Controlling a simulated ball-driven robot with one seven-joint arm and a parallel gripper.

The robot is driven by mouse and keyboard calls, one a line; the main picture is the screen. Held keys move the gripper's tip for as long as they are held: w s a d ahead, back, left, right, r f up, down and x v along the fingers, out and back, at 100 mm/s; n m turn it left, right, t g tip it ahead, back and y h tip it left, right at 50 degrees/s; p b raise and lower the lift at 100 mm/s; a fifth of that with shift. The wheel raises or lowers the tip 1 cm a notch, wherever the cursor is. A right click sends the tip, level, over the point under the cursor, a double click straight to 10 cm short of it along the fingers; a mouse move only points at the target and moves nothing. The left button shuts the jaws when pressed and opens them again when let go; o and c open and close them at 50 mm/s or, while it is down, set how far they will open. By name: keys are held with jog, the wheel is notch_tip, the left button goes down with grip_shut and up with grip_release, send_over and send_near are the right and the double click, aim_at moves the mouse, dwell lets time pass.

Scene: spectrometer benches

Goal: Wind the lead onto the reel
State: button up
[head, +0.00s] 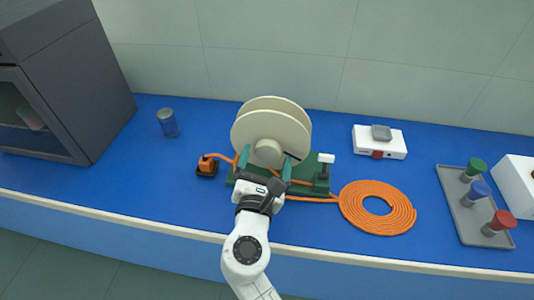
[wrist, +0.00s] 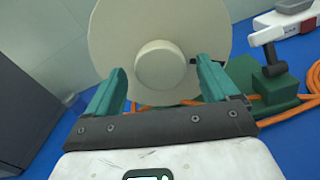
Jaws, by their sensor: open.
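The cream reel (head: 272,133) stands upright on a green base (head: 311,186) at the middle of the bench. Its round hub (wrist: 160,65) faces me in the wrist view. The orange lead (head: 378,206) lies mostly in a flat coil to the right of the reel. A stretch of it runs left past the base to an orange plug (head: 208,164) on a small dark block. My gripper (head: 268,170) is in front of the reel. In the wrist view its two green fingers (wrist: 162,82) are apart with nothing between them, below and either side of the hub.
A white-topped post (head: 325,161) rises at the base's right end. A white balance (head: 379,141) sits behind the coil. A grey tray (head: 474,207) with capped jars is at right.

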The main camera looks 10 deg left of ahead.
jog(key=shift+w, duration=0.9)
jog(key=c, duration=1.5)
